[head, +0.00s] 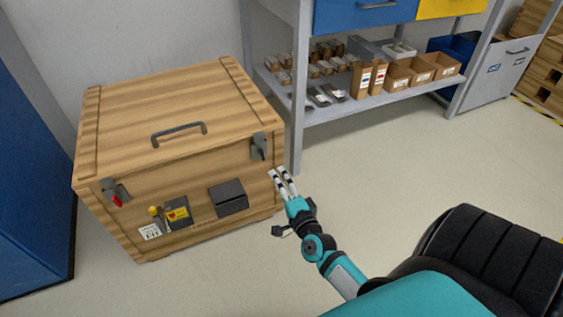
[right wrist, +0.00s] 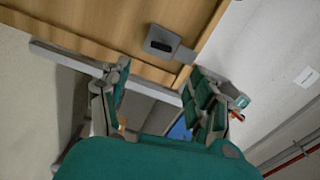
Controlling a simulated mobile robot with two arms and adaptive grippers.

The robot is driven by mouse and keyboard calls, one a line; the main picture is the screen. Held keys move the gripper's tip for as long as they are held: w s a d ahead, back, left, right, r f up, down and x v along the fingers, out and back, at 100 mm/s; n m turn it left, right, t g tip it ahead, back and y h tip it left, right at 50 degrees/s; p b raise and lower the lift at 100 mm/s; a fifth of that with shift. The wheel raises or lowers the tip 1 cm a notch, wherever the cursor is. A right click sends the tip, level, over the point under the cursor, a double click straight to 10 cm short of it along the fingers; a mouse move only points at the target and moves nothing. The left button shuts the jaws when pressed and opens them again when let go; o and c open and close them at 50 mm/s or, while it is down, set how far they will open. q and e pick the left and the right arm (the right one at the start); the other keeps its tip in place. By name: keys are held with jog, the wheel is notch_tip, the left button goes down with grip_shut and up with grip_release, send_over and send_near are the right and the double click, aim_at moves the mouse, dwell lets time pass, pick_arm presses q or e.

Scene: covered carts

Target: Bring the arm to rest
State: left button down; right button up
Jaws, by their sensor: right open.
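My right gripper (head: 281,183) is at the right front of a wooden crate (head: 135,105), pointing up and away from me. It looks apart from the crate and below its right latch (head: 258,146). In the right wrist view the gripper's fingers (right wrist: 160,98) are spread with nothing between them. The wood and a grey metal latch (right wrist: 168,42) lie beyond the fingertips. My right arm reaches in from the lower right of the head view. My left gripper is not in view.
The crate's lid is down, with a dark handle (head: 179,134) on top. A left latch (head: 116,192) has a red part. A blue cabinet (head: 30,180) stands at left. A grey shelf (head: 340,112) behind holds cartons and small parts. The floor (head: 400,180) at right is clear.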

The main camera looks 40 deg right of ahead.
jog(key=shift+s+a, duration=0.1)
jog(key=shift+s, duration=0.25)
dwell(0.3)
